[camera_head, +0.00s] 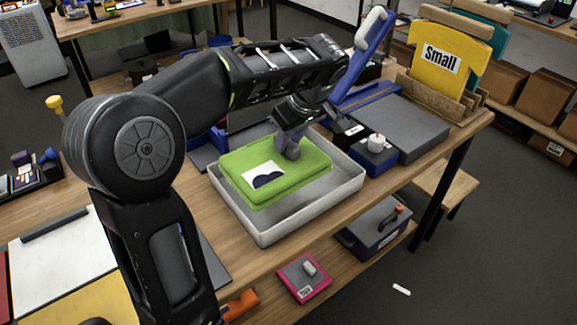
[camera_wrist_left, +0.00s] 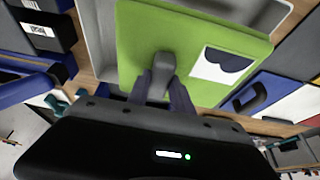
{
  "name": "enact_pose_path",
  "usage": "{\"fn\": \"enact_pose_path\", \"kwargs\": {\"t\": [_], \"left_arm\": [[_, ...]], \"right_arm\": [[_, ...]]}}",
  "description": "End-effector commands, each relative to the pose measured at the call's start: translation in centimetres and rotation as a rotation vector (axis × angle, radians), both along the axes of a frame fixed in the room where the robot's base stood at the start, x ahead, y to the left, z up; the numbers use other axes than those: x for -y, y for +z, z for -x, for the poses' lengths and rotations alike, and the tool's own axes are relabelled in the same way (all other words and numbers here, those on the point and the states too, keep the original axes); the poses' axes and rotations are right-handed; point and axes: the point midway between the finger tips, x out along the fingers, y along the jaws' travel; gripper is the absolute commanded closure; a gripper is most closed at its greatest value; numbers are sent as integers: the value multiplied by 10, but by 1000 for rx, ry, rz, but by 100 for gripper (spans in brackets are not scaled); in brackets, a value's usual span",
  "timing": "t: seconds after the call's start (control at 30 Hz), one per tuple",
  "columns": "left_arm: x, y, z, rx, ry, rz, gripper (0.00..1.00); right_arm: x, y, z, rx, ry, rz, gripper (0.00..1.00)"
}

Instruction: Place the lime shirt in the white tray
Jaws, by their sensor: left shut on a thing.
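The lime shirt (camera_head: 300,179), folded flat with a white and dark print on top, is over the white tray (camera_head: 316,216) in the head view. It covers the tray's back left part; I cannot tell whether it touches the tray floor. My left gripper (camera_head: 292,153) points down and is shut on the shirt near its far edge. In the left wrist view the lime shirt (camera_wrist_left: 130,45) fills the middle, with the left gripper's fingers (camera_wrist_left: 161,85) against it and the white tray (camera_wrist_left: 97,40) behind. My right gripper is not in view.
A blue and grey heat press (camera_head: 395,125) stands right of the tray. A yellow shirt (camera_head: 446,58) marked "Small" stands in a wooden rack at the back right. A pink box (camera_head: 304,278) and a dark box (camera_head: 378,228) sit on the lower shelf. The tray's front is bare.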

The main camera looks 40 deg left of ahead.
Motion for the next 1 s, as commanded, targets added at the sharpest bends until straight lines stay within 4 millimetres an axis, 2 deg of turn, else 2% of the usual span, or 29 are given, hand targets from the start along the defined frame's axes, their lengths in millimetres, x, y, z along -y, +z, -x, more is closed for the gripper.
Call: {"fn": "enact_pose_path", "kwargs": {"t": [0.1, 0.17, 0.5, 0.8, 1.0], "left_arm": [[0, -19, 1, -3, -1, -1, 100], [0, -25, 0, -3, 0, -1, 100], [0, -29, 0, 0, -1, -1, 100], [0, -63, 0, -2, 0, -1, 100], [0, -65, 0, 0, 0, 0, 100]], "right_arm": [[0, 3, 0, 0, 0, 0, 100], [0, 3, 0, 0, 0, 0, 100], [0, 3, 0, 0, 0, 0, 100], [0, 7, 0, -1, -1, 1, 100], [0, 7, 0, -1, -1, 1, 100]]}}
